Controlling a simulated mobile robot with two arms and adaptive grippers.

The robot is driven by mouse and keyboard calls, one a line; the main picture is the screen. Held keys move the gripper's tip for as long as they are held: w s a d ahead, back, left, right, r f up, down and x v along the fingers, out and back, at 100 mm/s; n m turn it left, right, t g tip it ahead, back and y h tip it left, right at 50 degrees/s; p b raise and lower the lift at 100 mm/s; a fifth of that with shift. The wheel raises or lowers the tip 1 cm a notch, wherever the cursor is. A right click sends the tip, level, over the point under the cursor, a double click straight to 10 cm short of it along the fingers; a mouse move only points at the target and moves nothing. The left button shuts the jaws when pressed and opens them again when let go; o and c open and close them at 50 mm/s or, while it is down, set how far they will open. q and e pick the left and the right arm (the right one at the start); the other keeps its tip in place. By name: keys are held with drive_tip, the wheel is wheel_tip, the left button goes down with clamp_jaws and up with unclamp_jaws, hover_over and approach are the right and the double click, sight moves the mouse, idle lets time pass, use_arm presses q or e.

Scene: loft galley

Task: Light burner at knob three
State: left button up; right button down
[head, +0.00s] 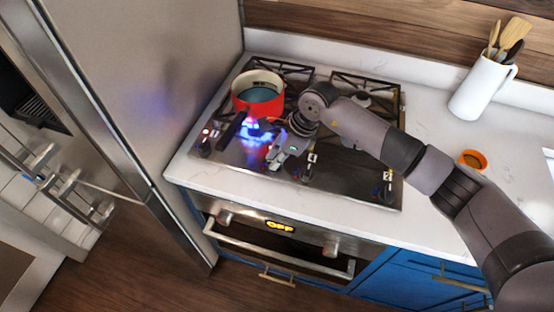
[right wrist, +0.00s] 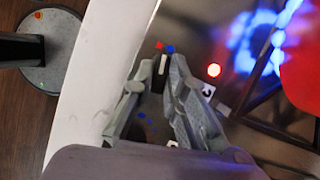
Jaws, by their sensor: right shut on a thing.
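The stovetop (head: 345,178) has several dark knobs along its front edge. My right gripper (head: 277,161) is shut on a knob at the front; in the right wrist view the fingers (right wrist: 165,72) close on the dark knob (right wrist: 158,75) with a white stripe. Another label is partly hidden; I cannot tell which number belongs to the gripped knob. A blue flame (head: 254,130) burns at the front left.
A red pot (head: 258,100) with a black handle stands on the left grates by the flame. A white utensil jug (head: 480,88) and a small orange bowl (head: 473,159) are on the right counter. A tall steel fridge (head: 150,80) bounds the left. The oven display (head: 280,226) reads OFF.

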drive_tip(key=shift+s+f+m+t+b, duration=0.15)
drive_tip(key=shift+m+t+b, duration=0.25)
drive_tip(key=shift+m+b, duration=0.6)
drive_tip(key=shift+m+h, duration=0.3)
drive_tip(key=shift+m, duration=0.3)
drive_tip(key=c, duration=1.6)
unclamp_jaws()
drive_tip(key=v, duration=1.2)
drive_tip(key=shift+s, duration=0.1)
